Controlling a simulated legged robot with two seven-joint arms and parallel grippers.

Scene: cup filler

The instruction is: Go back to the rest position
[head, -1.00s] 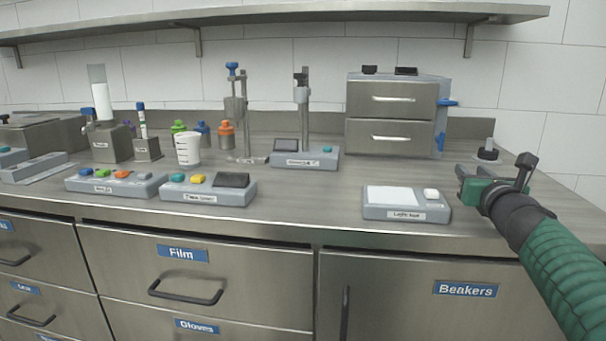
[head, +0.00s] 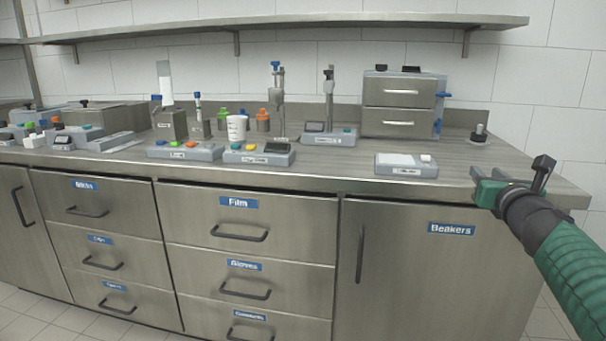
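My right gripper (head: 487,180) is in the right part of the head view, in front of the counter's right front edge. Its two fingers point left and stand apart, with nothing seen between them. My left gripper is not in view. The steel counter (head: 340,178) carries the lab devices. A white cup (head: 237,128) stands upright on it, behind a grey button panel (head: 258,154).
A flat grey device with a white plate (head: 405,165) lies near the right front edge. A steel two-drawer box (head: 399,105) stands behind it. Closed drawers (head: 240,225) and the Beakers door (head: 420,265) line the counter front. Floor (head: 30,310) shows at lower left.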

